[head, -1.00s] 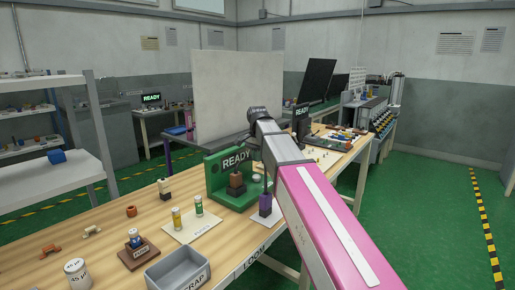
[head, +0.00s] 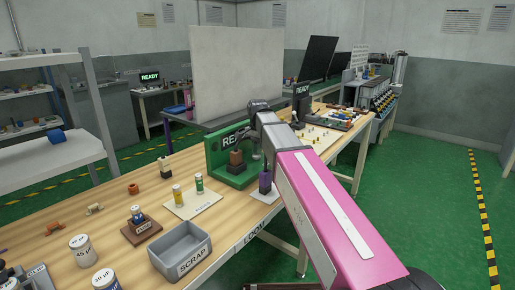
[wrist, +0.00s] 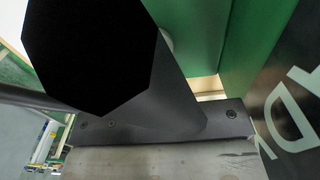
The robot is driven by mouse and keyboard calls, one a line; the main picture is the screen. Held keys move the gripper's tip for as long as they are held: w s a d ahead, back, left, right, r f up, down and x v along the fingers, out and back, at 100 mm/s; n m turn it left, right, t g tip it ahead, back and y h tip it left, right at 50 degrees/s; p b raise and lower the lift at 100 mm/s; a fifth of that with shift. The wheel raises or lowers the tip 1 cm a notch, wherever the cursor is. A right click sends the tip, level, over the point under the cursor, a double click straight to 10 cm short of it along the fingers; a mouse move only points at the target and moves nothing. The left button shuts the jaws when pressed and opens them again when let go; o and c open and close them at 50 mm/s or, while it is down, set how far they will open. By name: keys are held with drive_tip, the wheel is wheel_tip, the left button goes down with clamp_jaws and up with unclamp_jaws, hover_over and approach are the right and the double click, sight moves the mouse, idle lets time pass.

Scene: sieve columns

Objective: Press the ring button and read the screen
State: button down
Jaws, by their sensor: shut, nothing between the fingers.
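The green fixture (head: 218,158) stands on the wooden bench and carries a dark screen (head: 229,141). Only the first letters of READY show in the head view; my gripper and arm cover the rest. Large pale letters of the screen (wrist: 296,112) show turned at the right of the wrist view. My gripper (head: 243,140) is shut and empty, close in front of the fixture and over its base. In the wrist view its dark body (wrist: 150,90) fills the middle. I cannot make out the ring button; my gripper or arm may hide it.
A brown block stack (head: 236,160) sits on the fixture's base. A purple piece (head: 265,181) stands on a white card just right. The grey SCRAP bin (head: 180,252), labelled jars (head: 81,250) and a card with two small cylinders (head: 190,205) lie nearer.

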drive_tip(key=shift+s+f, duration=0.15)
drive_tip(key=shift+f, duration=0.75)
drive_tip(key=shift+d, duration=0.1)
drive_tip(key=shift+s, duration=0.15)
drive_tip(key=shift+r, duration=0.35)
wheel_tip(320, 180, up, 14)
drive_tip(key=shift+w+r, duration=0.25)
drive_tip(key=shift+w, duration=0.05)
